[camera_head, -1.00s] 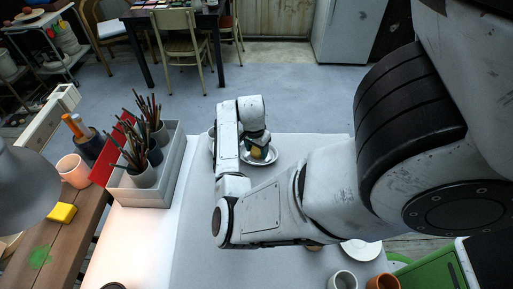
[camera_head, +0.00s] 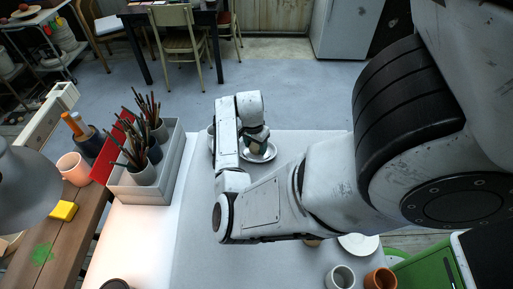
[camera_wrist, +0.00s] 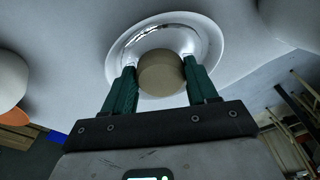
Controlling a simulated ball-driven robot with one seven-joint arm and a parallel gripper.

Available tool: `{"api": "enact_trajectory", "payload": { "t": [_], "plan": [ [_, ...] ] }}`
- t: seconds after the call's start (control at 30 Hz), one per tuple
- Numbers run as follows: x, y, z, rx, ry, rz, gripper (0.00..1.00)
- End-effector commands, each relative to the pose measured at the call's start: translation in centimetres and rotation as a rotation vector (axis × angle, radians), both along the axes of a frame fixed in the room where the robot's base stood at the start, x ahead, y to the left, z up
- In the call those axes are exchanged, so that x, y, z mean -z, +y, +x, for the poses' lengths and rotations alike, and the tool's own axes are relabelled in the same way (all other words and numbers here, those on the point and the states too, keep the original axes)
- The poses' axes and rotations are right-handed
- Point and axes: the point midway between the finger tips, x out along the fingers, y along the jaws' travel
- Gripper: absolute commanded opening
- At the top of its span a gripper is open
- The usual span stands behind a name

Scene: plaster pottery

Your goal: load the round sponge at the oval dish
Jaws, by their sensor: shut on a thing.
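The round sponge (camera_wrist: 161,73) is a tan, short cylinder held between the two green fingers of my gripper (camera_wrist: 161,78) in the wrist view. My gripper is shut on its sides. Behind it in that view lies the shiny oval dish (camera_wrist: 207,42), with the sponge overlapping its middle. In the head view my gripper (camera_head: 256,145) is over the dish (camera_head: 270,154) near the table's far edge, and my arm hides part of both. I cannot tell whether the sponge touches the dish.
A grey box (camera_head: 143,188) with brush pots stands on the table's left. A white cup (camera_head: 340,277), an orange cup (camera_head: 381,279) and a white plate (camera_head: 358,244) are at the front right. The table's middle left is clear.

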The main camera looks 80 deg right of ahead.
Motion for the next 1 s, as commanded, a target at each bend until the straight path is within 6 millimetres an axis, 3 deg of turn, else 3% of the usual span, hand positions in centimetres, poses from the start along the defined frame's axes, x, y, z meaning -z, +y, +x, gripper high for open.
{"api": "enact_trajectory", "payload": {
  "t": [0.53,1.0],
  "plan": [
    [-4.4,0.0,0.0,0.0,0.0,0.0,0.33],
    [-4.5,0.0,0.0,0.0,0.0,0.0,0.33]
  ]
}}
